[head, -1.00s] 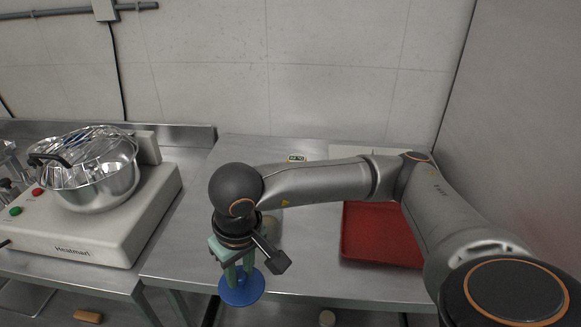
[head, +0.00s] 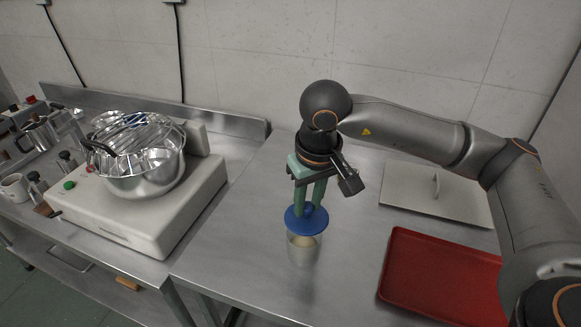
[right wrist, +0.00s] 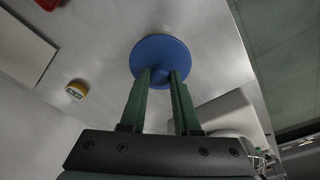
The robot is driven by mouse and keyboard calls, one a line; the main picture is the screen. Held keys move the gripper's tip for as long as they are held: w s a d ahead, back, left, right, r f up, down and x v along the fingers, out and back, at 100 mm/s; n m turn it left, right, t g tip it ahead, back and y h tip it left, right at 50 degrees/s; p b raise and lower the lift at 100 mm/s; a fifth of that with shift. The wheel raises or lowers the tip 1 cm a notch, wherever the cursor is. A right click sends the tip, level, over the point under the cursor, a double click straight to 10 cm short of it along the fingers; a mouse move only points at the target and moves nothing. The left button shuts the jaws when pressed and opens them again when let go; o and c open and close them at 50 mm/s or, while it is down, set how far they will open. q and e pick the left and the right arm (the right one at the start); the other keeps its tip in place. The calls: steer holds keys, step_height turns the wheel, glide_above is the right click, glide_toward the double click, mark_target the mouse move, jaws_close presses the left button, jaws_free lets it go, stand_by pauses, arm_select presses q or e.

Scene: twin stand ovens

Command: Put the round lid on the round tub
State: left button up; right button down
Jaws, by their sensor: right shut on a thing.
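The round lid (head: 294,221) is a blue disc with a knob. My right gripper (head: 308,207) points down with its green fingers shut on the knob and holds the lid level. The round tub (head: 303,252) is clear with pale contents and stands upright on the steel table under the lid. The lid covers the tub's rim in the head view; I cannot tell whether they touch. My left gripper is not in view.
A red tray (head: 440,279) and a flat grey lid with a handle (head: 436,198) lie to the right. A hotplate (head: 139,215) with a steel pot (head: 150,178) stands on the left. A small yellow round object (right wrist: 76,90) shows in the wrist view. Bare table surrounds the tub.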

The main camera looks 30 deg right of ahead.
mark_target(306, 218)
steer(key=shift+w+d+r, duration=0.2)
steer(key=shift+w+r, duration=0.15)
steer(key=shift+w, duration=0.4)
steer(key=shift+s+f+b, duration=0.3)
steer(key=shift+f+b, duration=0.1)
steer(key=shift+f, duration=0.15)
step_height(306, 218, down, 4)
steer(key=b, duration=0.2)
steer(key=shift+b, duration=0.4)
arm_select(q)
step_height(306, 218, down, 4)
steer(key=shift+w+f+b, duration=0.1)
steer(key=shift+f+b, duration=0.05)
steer(key=shift+b, duration=0.15)
arm_select(e)
steer(key=shift+f, duration=0.3)
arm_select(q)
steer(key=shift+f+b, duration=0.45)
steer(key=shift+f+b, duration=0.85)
arm_select(e)
steer(key=shift+f, duration=0.5)
